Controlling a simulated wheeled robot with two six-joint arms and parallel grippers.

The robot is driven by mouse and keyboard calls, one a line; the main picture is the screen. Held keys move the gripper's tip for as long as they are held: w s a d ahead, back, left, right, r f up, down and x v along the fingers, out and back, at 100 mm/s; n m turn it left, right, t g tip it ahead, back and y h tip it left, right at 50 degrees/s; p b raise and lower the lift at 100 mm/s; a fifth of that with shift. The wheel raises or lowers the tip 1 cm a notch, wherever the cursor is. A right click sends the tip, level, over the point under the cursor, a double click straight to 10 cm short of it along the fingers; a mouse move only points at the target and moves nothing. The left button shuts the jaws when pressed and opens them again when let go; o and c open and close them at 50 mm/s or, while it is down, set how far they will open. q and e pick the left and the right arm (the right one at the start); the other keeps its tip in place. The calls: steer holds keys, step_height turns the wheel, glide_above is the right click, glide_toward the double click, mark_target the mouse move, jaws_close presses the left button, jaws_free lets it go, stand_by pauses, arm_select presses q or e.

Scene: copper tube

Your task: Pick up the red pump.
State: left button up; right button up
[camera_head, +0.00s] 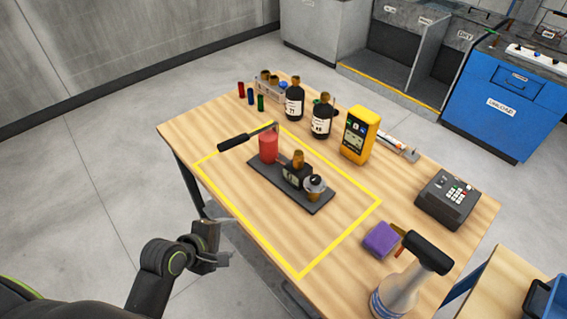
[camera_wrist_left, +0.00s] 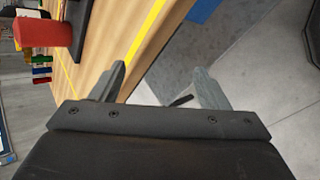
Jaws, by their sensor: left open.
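The red pump (camera_head: 268,147) has a red cylindrical body and a black-handled lever (camera_head: 235,142) that points left. It stands at the left end of a dark base plate (camera_head: 318,203) inside the yellow outline on the table. In the left wrist view the red pump (camera_wrist_left: 42,33) shows at the upper left. My left gripper (camera_head: 226,238) is beside the table's left front edge, well away from the pump. Its two fingers (camera_wrist_left: 158,85) are apart with nothing between them. My right gripper is not in view.
Black bottles (camera_head: 294,98), a yellow meter (camera_head: 359,136) and small coloured cylinders stand behind the pump. A dark fitting (camera_head: 297,172) shares its base plate. A purple sponge (camera_head: 380,239) and spray bottle (camera_head: 408,280) are at the right. The yellow outline's near-left area is clear.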

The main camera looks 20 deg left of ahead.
mark_target(290, 176)
arm_select(q)
steer(key=w+d+r+n+t+h, duration=0.1)
steer(key=w+r+n, duration=0.1)
steer(key=n, duration=0.1)
steer(key=w+d+r+n+t+h, duration=0.1)
steer(key=w+r+n, duration=0.1)
steer(key=n, duration=0.2)
steer(key=w+d+r+n+h, duration=0.1)
steer(key=w+r+n, duration=0.1)
steer(key=n, duration=0.1)
steer(key=shift+w+d+r+n+t, duration=0.25)
steer(key=shift+w+r+n+t, duration=0.05)
steer(key=shift+w+r+t, duration=0.1)
steer(key=shift+w+d+r+n, duration=0.15)
steer(key=shift+w+r+n, duration=0.25)
steer(key=shift+n, duration=0.4)
steer(key=shift+w+d+f+t+h, duration=0.1)
steer(key=shift+w+t+h, duration=0.2)
steer(key=x, duration=1.1)
steer(key=shift+w+d+f, duration=0.1)
steer(key=shift+w+f, duration=0.05)
steer(key=shift+w, duration=0.15)
steer(key=shift+x, duration=2.7)
steer(key=shift+w, duration=0.1)
jaws_close()
steer(key=shift+w+r, duration=0.2)
steer(key=shift+r, duration=0.3)
